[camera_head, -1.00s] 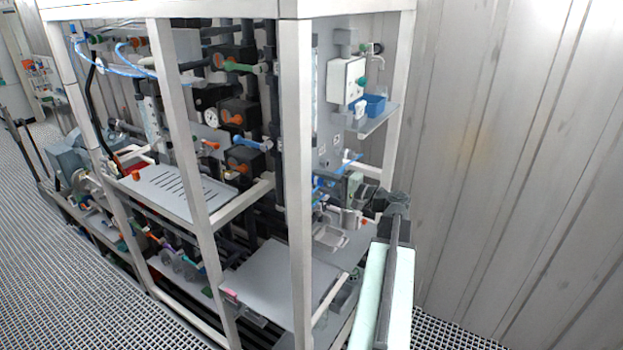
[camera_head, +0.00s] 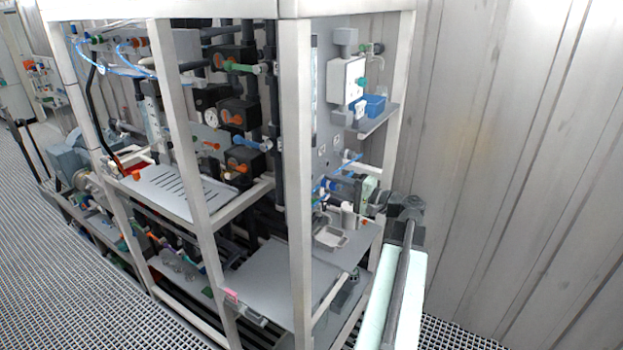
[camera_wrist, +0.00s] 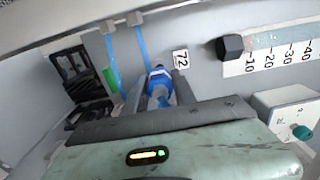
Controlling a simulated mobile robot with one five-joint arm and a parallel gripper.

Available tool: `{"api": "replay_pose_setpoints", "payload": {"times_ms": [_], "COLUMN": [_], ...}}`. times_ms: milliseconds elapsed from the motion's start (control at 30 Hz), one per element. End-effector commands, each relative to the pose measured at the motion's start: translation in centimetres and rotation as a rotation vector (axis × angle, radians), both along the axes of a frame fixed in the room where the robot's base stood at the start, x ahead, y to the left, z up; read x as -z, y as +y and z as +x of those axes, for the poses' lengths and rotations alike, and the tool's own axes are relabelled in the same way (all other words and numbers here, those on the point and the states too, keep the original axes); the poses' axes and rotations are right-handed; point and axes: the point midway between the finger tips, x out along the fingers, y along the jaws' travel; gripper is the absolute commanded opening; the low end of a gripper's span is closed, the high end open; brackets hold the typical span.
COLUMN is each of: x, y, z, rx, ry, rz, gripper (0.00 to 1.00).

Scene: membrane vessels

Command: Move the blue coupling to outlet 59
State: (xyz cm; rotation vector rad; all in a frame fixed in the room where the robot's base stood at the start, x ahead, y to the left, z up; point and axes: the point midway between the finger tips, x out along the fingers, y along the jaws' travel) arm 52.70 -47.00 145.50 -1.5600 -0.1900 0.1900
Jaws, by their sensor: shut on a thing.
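The blue coupling (camera_wrist: 158,84) is between the two fingers of my gripper (camera_wrist: 161,88) in the wrist view, and the gripper is shut on it. A blue hose (camera_wrist: 143,48) runs upward just beyond the coupling. A plate marked 72 (camera_wrist: 180,60) is on the grey panel right beside it. In the head view, my gripper (camera_head: 358,188) is at the right end of the rack, close to the panel, and the coupling is too small there to tell its exact fit. No label reading 59 can be made out.
A black hex knob (camera_wrist: 230,47) and a scale strip (camera_wrist: 275,48) are right of the gripper. A white box with a green knob (camera_wrist: 290,115) is close at lower right. In the head view, a rack post (camera_head: 298,180) stands left of my arm, and a blue bin (camera_head: 374,106) sits above.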

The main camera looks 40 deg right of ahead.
Motion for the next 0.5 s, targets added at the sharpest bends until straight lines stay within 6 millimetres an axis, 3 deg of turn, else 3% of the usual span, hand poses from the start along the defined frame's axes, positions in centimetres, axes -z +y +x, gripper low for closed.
{"api": "replay_pose_setpoints", "payload": {"times_ms": [500], "x": [0.0], "y": [-0.4], "z": [-1.7], "rx": [0.0], "ry": [0.0], "rz": [0.0], "gripper": [0.0]}}
